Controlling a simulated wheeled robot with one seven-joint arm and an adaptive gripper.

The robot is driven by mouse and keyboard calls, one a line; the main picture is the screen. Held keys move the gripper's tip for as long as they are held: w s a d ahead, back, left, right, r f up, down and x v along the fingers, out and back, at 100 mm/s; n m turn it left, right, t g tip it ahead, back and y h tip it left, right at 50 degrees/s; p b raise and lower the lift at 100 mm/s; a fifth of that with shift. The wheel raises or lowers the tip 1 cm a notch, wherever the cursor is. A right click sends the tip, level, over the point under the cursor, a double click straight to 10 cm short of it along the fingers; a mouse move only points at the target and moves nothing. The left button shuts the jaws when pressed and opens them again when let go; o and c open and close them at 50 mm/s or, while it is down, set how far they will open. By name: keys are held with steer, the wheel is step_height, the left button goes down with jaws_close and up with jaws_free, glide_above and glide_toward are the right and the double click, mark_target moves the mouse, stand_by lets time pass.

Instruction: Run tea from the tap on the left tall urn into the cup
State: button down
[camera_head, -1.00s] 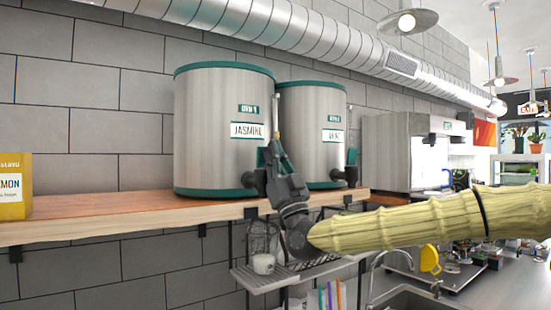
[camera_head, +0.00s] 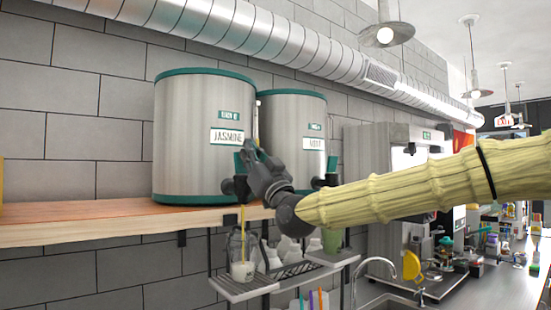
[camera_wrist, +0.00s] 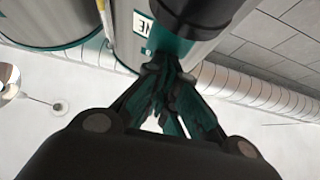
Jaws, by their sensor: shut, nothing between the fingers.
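The left tall urn (camera_head: 185,160), steel with teal rims and a JASMINE label, stands on the wooden shelf. Its dark tap (camera_head: 236,187) with a teal lever (camera_head: 240,163) sticks out at its lower right. A thin yellow stream of tea (camera_head: 243,215) falls from the tap towards a clear cup (camera_head: 236,250) on the rack below, pale at its bottom. My gripper (camera_head: 250,150) is shut and empty, its fingertips close beside the lever; contact is unclear. In the wrist view the closed fingertips (camera_wrist: 172,62) are just below a dark cylindrical part.
A second urn (camera_head: 292,150) stands right of the first, with its own tap (camera_head: 331,175). The wooden shelf (camera_head: 90,222) runs left. The rack (camera_head: 240,288) below holds several white bottles (camera_head: 285,250) and a green cup (camera_head: 332,240). A sink faucet (camera_head: 365,268) is at lower right.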

steer(key=shift+w+a+b, duration=0.2)
steer(key=shift+b, duration=0.2)
steer(key=shift+d+r, duration=0.1)
stand_by(0.5)
steer(key=shift+s, duration=0.15)
stand_by(5.3)
steer(key=s+d+f+b, duration=0.5)
steer(key=s+d+b, duration=0.1)
steer(key=s, duration=0.3)
steer(key=shift+s+d+b, duration=0.35)
steer(key=shift+d+b, duration=0.05)
steer(key=shift+d, duration=0.1)
